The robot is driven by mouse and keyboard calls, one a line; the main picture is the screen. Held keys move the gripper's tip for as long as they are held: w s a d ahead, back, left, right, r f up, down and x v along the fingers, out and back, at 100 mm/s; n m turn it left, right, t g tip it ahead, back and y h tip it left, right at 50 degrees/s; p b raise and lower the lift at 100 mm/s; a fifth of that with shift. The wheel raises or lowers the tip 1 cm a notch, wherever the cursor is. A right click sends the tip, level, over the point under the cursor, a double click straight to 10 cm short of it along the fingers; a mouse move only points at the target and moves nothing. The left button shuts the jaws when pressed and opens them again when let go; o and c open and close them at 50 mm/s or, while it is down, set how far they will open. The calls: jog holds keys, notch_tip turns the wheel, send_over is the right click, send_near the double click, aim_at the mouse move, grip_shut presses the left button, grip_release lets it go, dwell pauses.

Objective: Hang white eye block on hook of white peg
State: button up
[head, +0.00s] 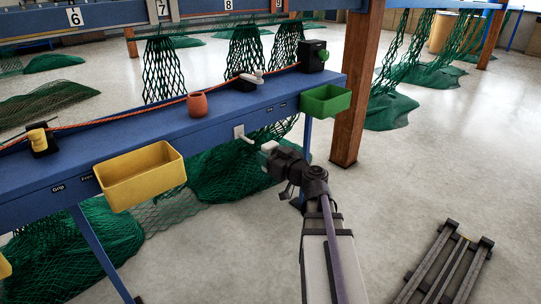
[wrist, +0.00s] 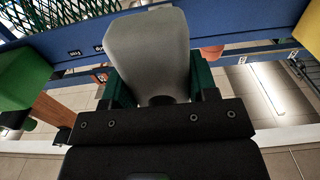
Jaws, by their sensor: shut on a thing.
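The white peg (head: 240,133) sticks out from the front face of the blue bench, between the yellow bin and the green bin. My gripper (head: 269,152) is just to the right of the peg and a little lower. It is shut on the white eye block (wrist: 148,50), which stands between the green finger pads in the wrist view. In the head view only a small pale part of the block (head: 268,146) shows. The block's eye is not clearly visible, and I cannot tell whether block and peg touch.
The yellow bin (head: 142,178) and green bin (head: 325,101) hang on the bench front (head: 70,187). An orange cup (head: 197,104) and a red rope lie on top. Green netting (head: 215,175) hangs below. A wooden post (head: 357,90) stands right.

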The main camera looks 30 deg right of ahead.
aim_at(247, 141)
jog(key=shift+w+a+f+b, duration=0.1)
jog(key=shift+w+a, duration=0.2)
jog(key=shift+w, duration=1.35)
jog(key=shift+w+a+f+b, duration=0.15)
jog(key=shift+w+a, duration=0.2)
jog(key=shift+w, duration=1.25)
jog(key=shift+w+a+f+b, duration=0.1)
jog(key=shift+w+a, duration=0.2)
jog(key=shift+w, duration=1.35)
jog(key=shift+w+a+f+b, duration=0.15)
jog(key=shift+w+f+b, duration=0.2)
jog(key=shift+w, duration=0.4)
jog(key=o, duration=1.1)
jog(key=shift+s, duration=0.1)
jog(key=s, duration=0.3)
jog(key=s+d, duration=0.1)
jog(key=s, duration=0.3)
jog(key=s+d, duration=0.1)
jog(key=s, duration=0.2)
jog(key=shift+s, duration=0.3)
